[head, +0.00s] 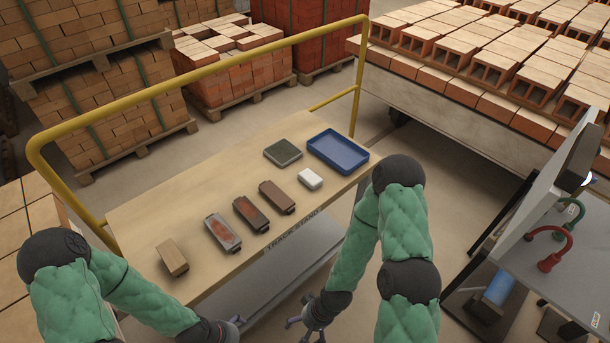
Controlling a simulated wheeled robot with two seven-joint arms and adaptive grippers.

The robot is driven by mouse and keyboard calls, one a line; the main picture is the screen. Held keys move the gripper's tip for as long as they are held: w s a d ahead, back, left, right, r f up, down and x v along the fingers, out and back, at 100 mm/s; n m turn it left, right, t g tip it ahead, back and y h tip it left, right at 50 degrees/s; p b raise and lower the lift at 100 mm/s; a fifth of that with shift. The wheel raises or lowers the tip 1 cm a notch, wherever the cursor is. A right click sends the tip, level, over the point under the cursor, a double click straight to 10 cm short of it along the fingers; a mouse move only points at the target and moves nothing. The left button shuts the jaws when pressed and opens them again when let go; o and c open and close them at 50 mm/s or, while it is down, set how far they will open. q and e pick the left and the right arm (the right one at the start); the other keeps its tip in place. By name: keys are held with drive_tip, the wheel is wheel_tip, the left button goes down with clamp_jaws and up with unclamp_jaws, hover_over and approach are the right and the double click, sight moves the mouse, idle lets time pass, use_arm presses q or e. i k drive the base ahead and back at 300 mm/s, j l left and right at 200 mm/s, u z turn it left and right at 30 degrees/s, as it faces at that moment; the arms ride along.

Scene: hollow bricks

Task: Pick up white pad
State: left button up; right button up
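The white pad (310,179) is a small white block with rounded edges. It lies on the wooden top of the cart (190,209), near the front edge, between a brown block and the blue tray. My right gripper (304,324) hangs low in front of the cart, well below and apart from the pad. Its fingers look spread, with nothing between them. My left gripper (236,327) is at the bottom, to the left of the right one and away from the pad. It is small and partly hidden by its arm, so its opening is unclear.
The blue tray (338,143) and a dark green square pad (283,152) lie behind the white pad. Brown and grey tools (250,214) and a wooden block (172,258) lie to the left. A yellow rail (200,83) borders the cart's far side. A grey panel (560,245) stands at right.

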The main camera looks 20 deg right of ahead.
sight(308, 177)
drive_tip(key=l+u, duration=0.45)
drive_tip(key=l, duration=0.35)
drive_tip(key=l+u, duration=0.5)
drive_tip(key=l, duration=0.3)
